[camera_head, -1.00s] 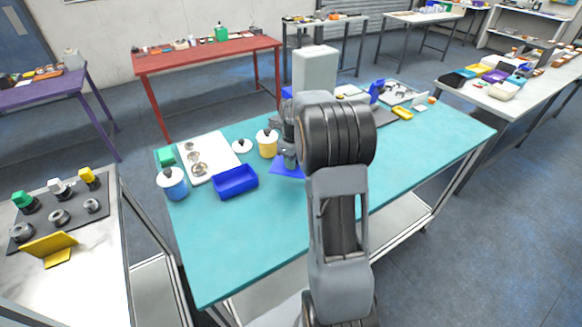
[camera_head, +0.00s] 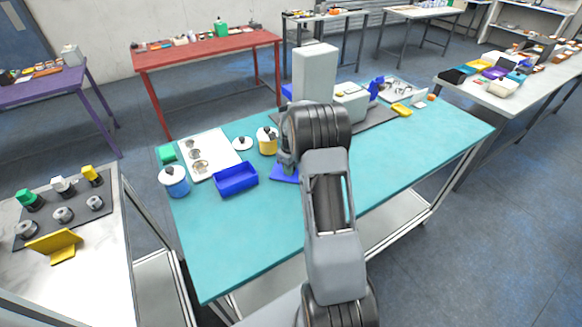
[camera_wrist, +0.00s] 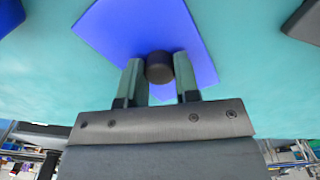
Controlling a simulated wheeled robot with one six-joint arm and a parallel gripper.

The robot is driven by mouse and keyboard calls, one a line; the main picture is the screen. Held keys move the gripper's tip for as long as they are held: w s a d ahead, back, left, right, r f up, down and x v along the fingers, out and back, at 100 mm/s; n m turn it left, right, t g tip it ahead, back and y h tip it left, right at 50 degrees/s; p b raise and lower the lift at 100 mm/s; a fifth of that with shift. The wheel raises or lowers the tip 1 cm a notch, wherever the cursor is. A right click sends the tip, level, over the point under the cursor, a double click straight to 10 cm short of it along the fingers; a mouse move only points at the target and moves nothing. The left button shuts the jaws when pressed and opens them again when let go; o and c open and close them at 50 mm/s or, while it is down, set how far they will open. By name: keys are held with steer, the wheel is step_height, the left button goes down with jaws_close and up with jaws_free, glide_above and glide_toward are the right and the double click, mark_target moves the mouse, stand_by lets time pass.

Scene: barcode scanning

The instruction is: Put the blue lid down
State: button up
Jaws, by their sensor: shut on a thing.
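The blue lid (camera_wrist: 120,30) is a flat blue square with a dark round knob (camera_wrist: 159,67). In the wrist view my gripper (camera_wrist: 158,80) has one finger on each side of the knob and is shut on it. In the head view part of the lid (camera_head: 284,174) shows beside my arm, over the teal table (camera_head: 240,240), right of an open blue box (camera_head: 236,183). My arm hides the rest of the lid and my fingertips there. I cannot tell whether the lid touches the table.
A yellow canister (camera_head: 266,146) stands behind the lid, with a loose white lid (camera_head: 242,143) to its left. A blue canister (camera_head: 173,185) and a white tray (camera_head: 210,147) are further left. A grey machine (camera_head: 315,75) stands behind my arm. The table's front is clear.

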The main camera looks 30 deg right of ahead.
steer(key=shift+f, duration=0.1)
steer(key=shift+f, duration=0.15)
steer(key=o, duration=0.9)
